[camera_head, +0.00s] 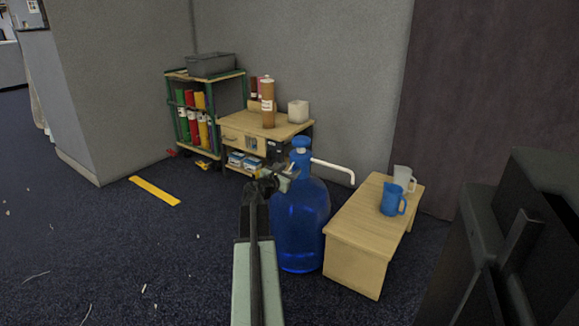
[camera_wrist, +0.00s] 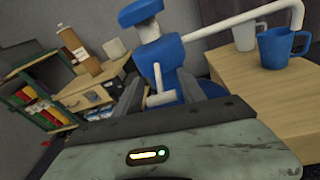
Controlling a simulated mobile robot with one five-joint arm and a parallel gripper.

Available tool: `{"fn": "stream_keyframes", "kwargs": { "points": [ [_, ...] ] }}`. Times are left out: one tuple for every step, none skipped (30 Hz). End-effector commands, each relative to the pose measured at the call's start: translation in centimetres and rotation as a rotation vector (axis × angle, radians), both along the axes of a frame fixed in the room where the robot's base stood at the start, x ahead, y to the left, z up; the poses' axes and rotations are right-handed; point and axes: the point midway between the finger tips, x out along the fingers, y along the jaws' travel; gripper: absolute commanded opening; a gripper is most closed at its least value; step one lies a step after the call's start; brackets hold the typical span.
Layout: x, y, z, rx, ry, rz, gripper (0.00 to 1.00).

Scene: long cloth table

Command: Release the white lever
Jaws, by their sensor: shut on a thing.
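A large blue water jug (camera_head: 299,222) stands on the floor in the head view. It has a blue pump top (camera_head: 300,150) and a long white spout (camera_head: 335,168) pointing right. In the wrist view the pump top (camera_wrist: 137,13) is upper centre, with the white lever (camera_wrist: 157,76) on its near side, ending in a short crossbar. My gripper (camera_wrist: 160,88) has a dark finger on each side of the lever and is shut on it. In the head view my gripper (camera_head: 280,178) is at the jug's left shoulder, and the lever is hard to make out.
A low wooden table (camera_head: 357,240) right of the jug bears a blue mug (camera_head: 392,200) and a white mug (camera_head: 403,178). Behind are a wooden cabinet (camera_head: 262,128) and a green-framed shelf (camera_head: 177,95). A yellow strip (camera_head: 154,190) lies on the carpet; the left floor is mostly clear.

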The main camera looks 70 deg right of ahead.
Motion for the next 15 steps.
{"fn": "stream_keyframes", "kwargs": {
  "points": [
    [0.0, 0.0, 1.3, 0.032, -0.009, -0.002, 0.07],
    [0.0, 0.0, 1.4, 0.053, -0.016, -0.002, 0.07],
    [0.0, 0.1, 1.6, 0.084, -0.022, -0.002, 0.07],
    [0.0, 0.1, 1.8, 0.109, -0.029, -0.001, 0.07],
    [0.0, 0.1, 1.9, 0.134, -0.035, -0.001, 0.07],
    [0.0, 0.1, 2.1, 0.17, -0.045, -0.002, 0.07],
    [0.0, 0.2, 2.3, 0.197, -0.051, -0.002, 0.07],
    [0.0, 0.2, 2.4, 0.224, -0.059, -0.001, 0.07],
    [0.1, 0.2, 2.5, 0.261, -0.069, -0.002, 0.07],
    [0.1, 0.2, 2.6, 0.288, -0.076, -0.001, 0.07],
    [0.1, 0.2, 2.7, 0.316, -0.083, -0.001, 0.07],
    [0.1, 0.2, 2.8, 0.352, -0.092, -0.001, 0.07],
    [0.2, 0.2, 2.9, 0.38, -0.1, 0.0, 0.07],
    [0.2, 0.2, 3.0, 0.408, -0.106, -0.001, 0.07],
    [0.1, 0.2, 3.1, 0.444, -0.117, -0.001, 0.07]
  ]
}}
